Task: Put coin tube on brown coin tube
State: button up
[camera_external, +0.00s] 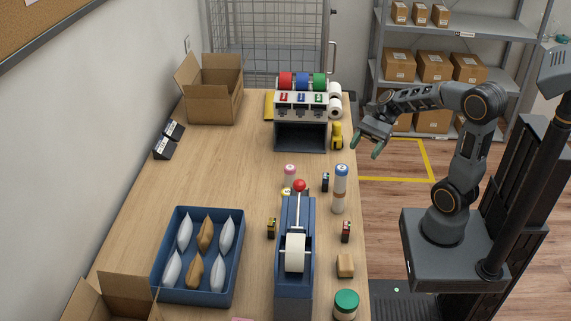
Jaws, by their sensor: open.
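A tall white column with a blue top (341,172) stands upright near the right edge of the counter. It has a brown band (339,195) about halfway down, which looks like a blue coin tube standing on a brown coin tube; the seam is too small to be sure. A shorter white tube with a pink top (289,172) stands to its left, and a yellow-marked one (287,191) is partly hidden behind the blue dispenser. My gripper (367,147) is open and empty, above and to the right of the column, apart from it, by the counter's right edge.
The blue tape dispenser (294,215) with a red knob stands in front. A green-lidded jar (345,303), a small brown box (345,265) and small dark boxes are nearby. A blue tray (241,262) holds several packets. The counter's middle left (215,165) is clear.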

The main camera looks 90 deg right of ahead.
jog(key=s+a+f+n+g+h, duration=0.1)
jog(key=a+n+h, duration=0.4)
jog(key=n, duration=0.7)
jog(key=s+a+f+n+g+h, duration=0.2)
jog(key=a+n+h, duration=0.3)
jog(key=n, duration=0.7)
jog(key=shift+s+a+f, duration=0.3)
jog(key=shift+a+f, duration=0.2)
jog(key=shift+f, duration=0.25)
